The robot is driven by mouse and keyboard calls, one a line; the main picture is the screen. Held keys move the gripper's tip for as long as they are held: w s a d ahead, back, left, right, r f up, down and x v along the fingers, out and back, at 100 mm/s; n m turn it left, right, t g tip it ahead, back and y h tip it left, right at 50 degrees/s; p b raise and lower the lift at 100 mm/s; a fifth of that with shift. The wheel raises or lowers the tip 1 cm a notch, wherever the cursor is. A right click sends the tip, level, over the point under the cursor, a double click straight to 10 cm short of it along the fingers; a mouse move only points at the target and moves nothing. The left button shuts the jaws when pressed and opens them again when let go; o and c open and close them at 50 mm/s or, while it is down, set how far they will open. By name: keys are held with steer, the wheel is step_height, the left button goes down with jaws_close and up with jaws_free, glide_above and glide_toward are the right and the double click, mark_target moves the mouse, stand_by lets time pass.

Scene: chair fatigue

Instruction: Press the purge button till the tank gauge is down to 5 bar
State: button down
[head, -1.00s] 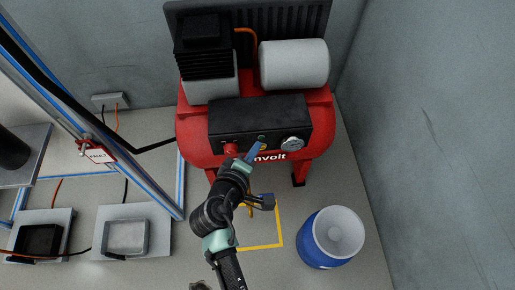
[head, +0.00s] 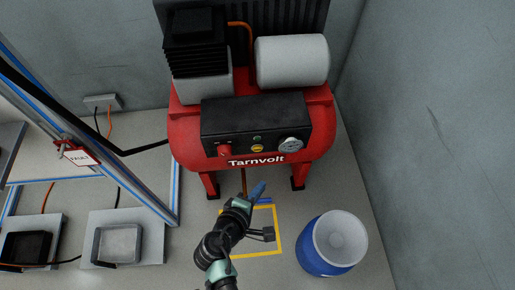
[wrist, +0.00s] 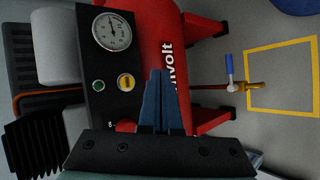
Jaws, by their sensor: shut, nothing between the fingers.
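The red Tarnvolt compressor (head: 250,160) carries a black control panel (head: 235,125). On the panel are a yellow button (head: 257,148), a small green round piece (head: 257,139), a red knob (head: 224,150) and a white round gauge (head: 291,144). The wrist view also shows the yellow button (wrist: 126,82) and the gauge (wrist: 112,30); the gauge's figures are too small to read surely. I cannot read which control is the purge button. My gripper (head: 259,187) is shut and empty, below and in front of the panel, apart from the button. Its blue fingers (wrist: 158,100) point towards the compressor.
A blue drum (head: 333,243) stands at right on the floor. A yellow floor square (head: 279,232) lies before the compressor. A brass valve with a blue handle (wrist: 230,70) shows under the tank. A blue-edged frame with a tag (head: 78,153) and trays (head: 92,232) stand at left.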

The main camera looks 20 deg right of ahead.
steer(key=w+d+b, duration=0.2)
steer(key=w, duration=0.5)
steer(key=shift+w+d+b, duration=0.15)
steer(key=shift+w+b, duration=0.25)
steer(key=shift+w, duration=0.15)
stand_by(1.6)
steer(key=shift+w+d, duration=0.1)
steer(key=shift+w, duration=0.15)
steer(key=shift+w+d, duration=0.1)
steer(key=shift+w, duration=0.3)
stand_by(1.3)
steer(key=shift+s, duration=0.1)
steer(key=shift+s+a+p, duration=0.2)
steer(key=shift+s+p, duration=0.15)
steer(key=shift+s, duration=0.35)
steer(key=shift+s+a+p, duration=0.25)
steer(key=shift+s+p, duration=0.15)
steer(key=shift+s, duration=0.4)
steer(key=shift+s+a+p, duration=0.2)
steer(key=shift+s+p, duration=0.2)
steer(key=shift+s, duration=0.4)
steer(key=shift+s+a+p, duration=0.25)
steer(key=shift+s+p, duration=0.15)
steer(key=shift+s, duration=0.4)
